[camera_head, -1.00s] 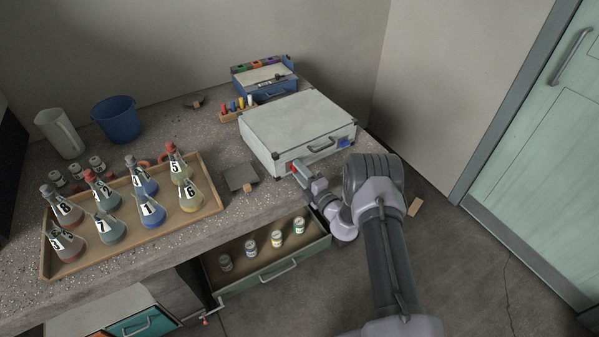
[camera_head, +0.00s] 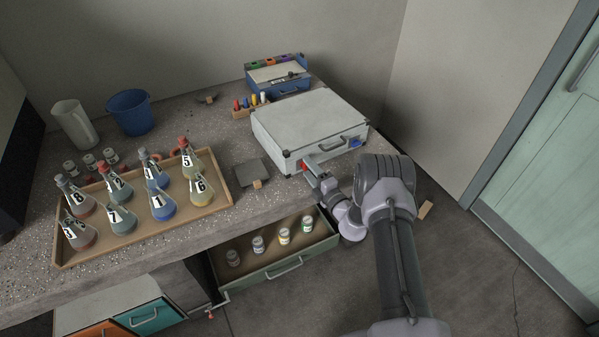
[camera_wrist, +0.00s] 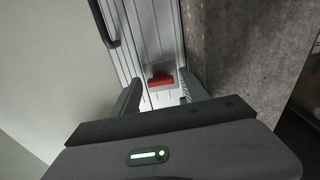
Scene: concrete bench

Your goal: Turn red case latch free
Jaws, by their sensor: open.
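A white case (camera_head: 308,122) with dark corners lies closed on the bench, its handle (camera_head: 327,145) on the front face. The red latch (camera_head: 304,167) is at the left of that front face, and a blue latch (camera_head: 354,142) is at the right. My gripper (camera_head: 310,171) is right at the red latch. In the wrist view my gripper (camera_wrist: 158,92) is open, with the red latch (camera_wrist: 161,80) between and just beyond its fingers. I cannot tell whether a finger touches it. The case front (camera_wrist: 150,40) runs up the wrist view.
An open drawer (camera_head: 290,262) with several small jars juts out below the bench edge, left of my arm. A wooden tray (camera_head: 150,238) of numbered flasks stands left. A grey plate (camera_head: 252,172) lies left of the case.

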